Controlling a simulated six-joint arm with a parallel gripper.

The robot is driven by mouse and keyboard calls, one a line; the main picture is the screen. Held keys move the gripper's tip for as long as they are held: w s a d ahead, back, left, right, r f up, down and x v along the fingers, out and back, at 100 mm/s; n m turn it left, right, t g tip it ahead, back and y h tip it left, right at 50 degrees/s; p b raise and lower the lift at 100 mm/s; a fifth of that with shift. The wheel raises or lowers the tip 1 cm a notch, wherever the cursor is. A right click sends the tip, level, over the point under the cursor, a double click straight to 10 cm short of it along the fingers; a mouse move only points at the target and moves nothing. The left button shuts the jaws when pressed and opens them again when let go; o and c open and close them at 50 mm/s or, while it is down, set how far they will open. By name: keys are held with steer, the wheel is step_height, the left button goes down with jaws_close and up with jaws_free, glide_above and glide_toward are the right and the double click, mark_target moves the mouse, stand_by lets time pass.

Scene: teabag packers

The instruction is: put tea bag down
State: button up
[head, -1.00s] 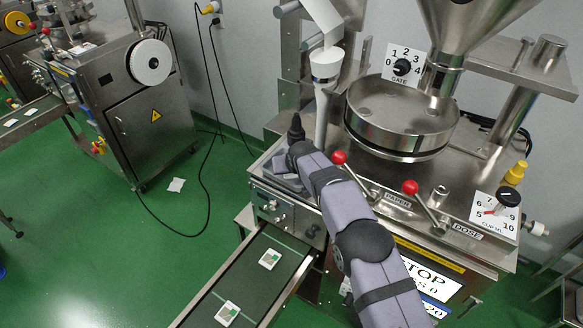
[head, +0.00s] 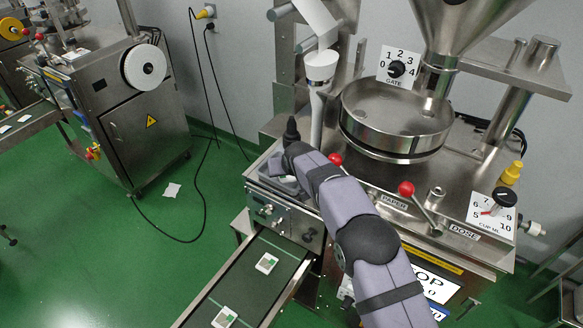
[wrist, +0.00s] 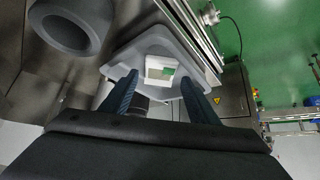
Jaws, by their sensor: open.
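I cannot tell whether either finger touches the bag or the tray. In the head view the grey tray (head: 283,184) sits on the machine's left part, and my arm hides the fingers.
A dark conveyor belt (head: 243,287) below the tray carries tea bags (head: 266,263). Red-knobbed levers (head: 406,189), a round metal drum (head: 396,118) and a white tube (head: 318,110) stand close to my arm.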

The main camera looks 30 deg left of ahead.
steer(key=b+v, duration=0.3)
steer(key=v, duration=0.7)
steer(key=shift+s, duration=0.1)
stand_by(0.4)
